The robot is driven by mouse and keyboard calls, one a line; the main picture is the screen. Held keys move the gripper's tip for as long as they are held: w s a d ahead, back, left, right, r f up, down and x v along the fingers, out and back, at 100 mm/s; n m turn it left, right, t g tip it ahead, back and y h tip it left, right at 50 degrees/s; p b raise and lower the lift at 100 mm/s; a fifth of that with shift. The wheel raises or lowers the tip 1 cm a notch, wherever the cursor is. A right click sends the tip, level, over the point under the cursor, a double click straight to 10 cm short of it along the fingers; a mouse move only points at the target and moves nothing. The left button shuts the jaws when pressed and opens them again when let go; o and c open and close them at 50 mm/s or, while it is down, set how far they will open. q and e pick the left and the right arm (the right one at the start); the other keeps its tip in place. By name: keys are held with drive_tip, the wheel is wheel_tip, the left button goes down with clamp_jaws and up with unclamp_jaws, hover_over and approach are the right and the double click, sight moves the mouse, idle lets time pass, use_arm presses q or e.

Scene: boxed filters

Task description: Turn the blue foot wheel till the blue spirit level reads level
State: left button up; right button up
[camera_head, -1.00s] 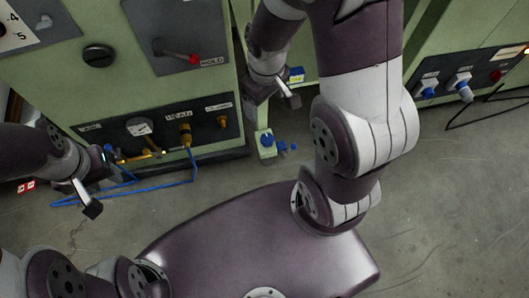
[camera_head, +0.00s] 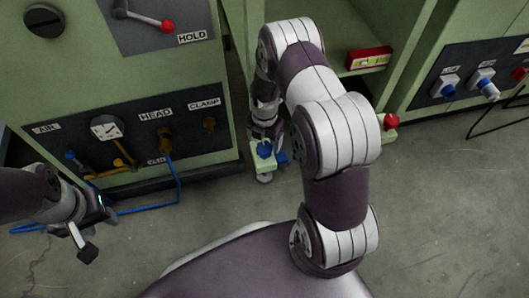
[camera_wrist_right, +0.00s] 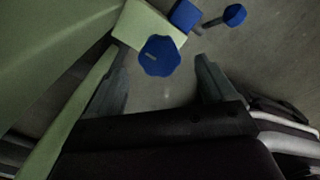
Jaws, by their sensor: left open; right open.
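The blue foot wheel (camera_head: 264,149) is a lobed knob on a pale green foot at the machine's right corner. It also shows in the right wrist view (camera_wrist_right: 160,56), ahead of and between the two fingers. My right gripper (camera_wrist_right: 163,82) is open and empty, pointing down at the wheel; whether it touches cannot be told. In the head view my right gripper (camera_head: 264,132) is just above the wheel, partly hidden by my arm. The blue spirit level is not visible, with my right arm across that area. My left gripper (camera_head: 98,234) is open and empty at the lower left.
A red spirit level (camera_head: 370,58) lies on the shelf at right, with a red foot wheel (camera_head: 390,121) below. A blue hose (camera_head: 150,208) lies at the left machine's base.

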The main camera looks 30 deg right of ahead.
sight(264, 147)
wheel_tip(264, 147, down, 4)
drive_tip(key=shift+f+b, duration=0.2)
drive_tip(key=shift+b, duration=0.8)
use_arm(q)
wheel_tip(264, 147, down, 3)
